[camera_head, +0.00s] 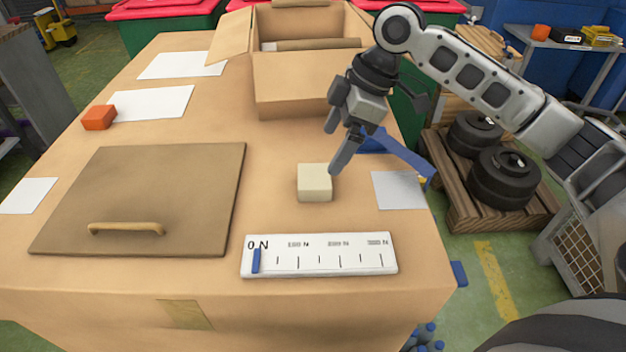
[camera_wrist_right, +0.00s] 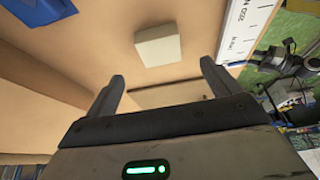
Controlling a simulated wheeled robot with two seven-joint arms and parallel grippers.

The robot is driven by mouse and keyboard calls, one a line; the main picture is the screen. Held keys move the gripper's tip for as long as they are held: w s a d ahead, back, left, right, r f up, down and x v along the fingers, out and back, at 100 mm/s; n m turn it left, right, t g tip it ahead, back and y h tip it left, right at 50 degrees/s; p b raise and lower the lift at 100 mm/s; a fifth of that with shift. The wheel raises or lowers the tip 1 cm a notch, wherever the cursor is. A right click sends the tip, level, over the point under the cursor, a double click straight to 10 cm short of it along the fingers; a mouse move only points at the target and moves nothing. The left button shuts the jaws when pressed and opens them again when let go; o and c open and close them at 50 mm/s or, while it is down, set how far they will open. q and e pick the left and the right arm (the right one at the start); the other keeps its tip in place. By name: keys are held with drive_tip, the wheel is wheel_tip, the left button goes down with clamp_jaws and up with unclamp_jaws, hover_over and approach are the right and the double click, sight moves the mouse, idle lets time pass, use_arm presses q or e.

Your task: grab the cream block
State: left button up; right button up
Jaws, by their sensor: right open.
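The cream block (camera_head: 314,183) sits on the cardboard-coloured table top (camera_head: 275,150), just behind the white force scale. My right gripper (camera_head: 340,148) is above the table, a little behind and to the right of the block. It is open and empty, and does not appear to touch the block. In the right wrist view the cream block (camera_wrist_right: 158,46) lies beyond the two spread fingers of my right gripper (camera_wrist_right: 162,80), with nothing between them. My left gripper is not in view.
A force scale (camera_head: 320,263) with a blue marker lies in front. A brown board with a handle (camera_head: 190,190) is at left, an orange block (camera_head: 99,117) behind it. An open cardboard box (camera_head: 300,85) stands at the back. White sheets (camera_head: 400,190) lie about.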

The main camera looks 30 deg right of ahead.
sight(316, 176)
drive_tip(key=x, duration=0.8)
drive_tip(key=shift+f, duration=0.2)
drive_tip(key=c, duration=1.1)
